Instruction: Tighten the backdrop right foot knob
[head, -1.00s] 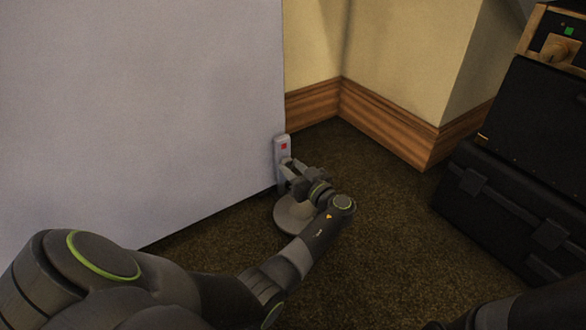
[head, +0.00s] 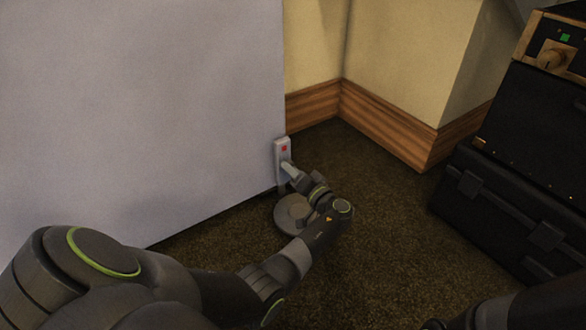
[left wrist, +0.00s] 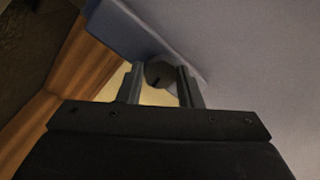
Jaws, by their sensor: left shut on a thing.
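The backdrop (head: 140,100) is a large pale grey panel filling the left of the head view. At its lower right edge is a light grey upright plate (head: 282,146) with a red mark, above a round grey foot (head: 286,217) on the carpet. My left gripper (head: 287,170) is at this plate. In the left wrist view, the dark round knob (left wrist: 160,73) with a small dark line on its face sits between the two fingers of my left gripper (left wrist: 162,82), which is shut on it. The head view hides the knob behind the gripper. My right gripper is out of view.
Black cases (head: 515,215) stand stacked at the right, with a wood-framed box (head: 556,45) bearing a knob and a green light on top. A wooden baseboard (head: 385,127) lines the wall corner behind. Dark carpet (head: 385,230) is clear between foot and cases.

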